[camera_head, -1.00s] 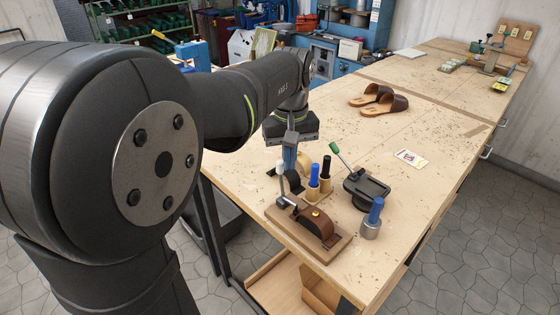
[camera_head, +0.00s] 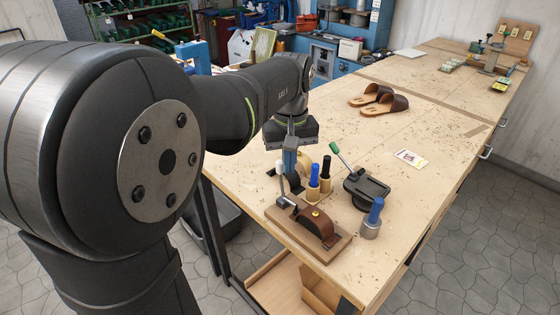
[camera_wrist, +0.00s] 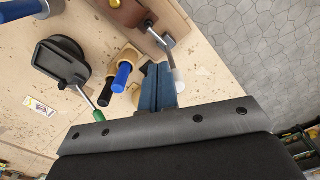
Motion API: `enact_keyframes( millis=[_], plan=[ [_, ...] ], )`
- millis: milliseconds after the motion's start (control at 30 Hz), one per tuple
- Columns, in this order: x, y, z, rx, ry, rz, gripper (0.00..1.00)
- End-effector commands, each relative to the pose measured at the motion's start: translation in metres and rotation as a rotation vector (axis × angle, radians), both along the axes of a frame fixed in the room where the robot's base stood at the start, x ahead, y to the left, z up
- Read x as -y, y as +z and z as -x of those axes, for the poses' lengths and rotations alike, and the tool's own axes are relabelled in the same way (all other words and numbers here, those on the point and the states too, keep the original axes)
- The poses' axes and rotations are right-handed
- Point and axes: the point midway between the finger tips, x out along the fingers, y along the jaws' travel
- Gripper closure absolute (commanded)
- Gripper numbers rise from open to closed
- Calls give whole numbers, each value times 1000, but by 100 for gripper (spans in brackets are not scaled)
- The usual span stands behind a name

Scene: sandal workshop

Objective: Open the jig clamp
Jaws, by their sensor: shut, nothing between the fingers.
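The jig has a wooden base (camera_head: 331,249) with a brown strap-topped form (camera_head: 314,224) near the table's front edge. Its clamp lever (camera_head: 286,190) stands up at the jig's left end, topped by a pale knob (camera_head: 280,168). The lever also shows in the wrist view (camera_wrist: 169,42), with its pale grip (camera_wrist: 177,77) partly blurred beside my fingers. My gripper (camera_head: 290,172) points down just behind the lever, its blue fingers together and empty. In the wrist view my gripper (camera_wrist: 158,72) is right beside the grip; I cannot tell whether they touch.
Blue- and black-handled tools (camera_head: 314,178) stand close right of my gripper. A dark device (camera_head: 366,190) with a green-tipped lever (camera_head: 335,147) and a metal cup (camera_head: 371,230) holding a blue-handled tool stand further right. Sandals (camera_head: 384,105) and a card (camera_head: 411,157) lie behind.

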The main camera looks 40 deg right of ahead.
Motion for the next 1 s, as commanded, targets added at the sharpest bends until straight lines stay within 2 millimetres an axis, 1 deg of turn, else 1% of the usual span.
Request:
enact_keyframes(
  millis=[533, 667, 1000],
  plan=[
    [0, -33, 0, 0, 0, 0, 100],
    [0, -36, 0, 0, 0, 0, 100],
    [0, -36, -1, 1, 0, 0, 100]
  ],
)
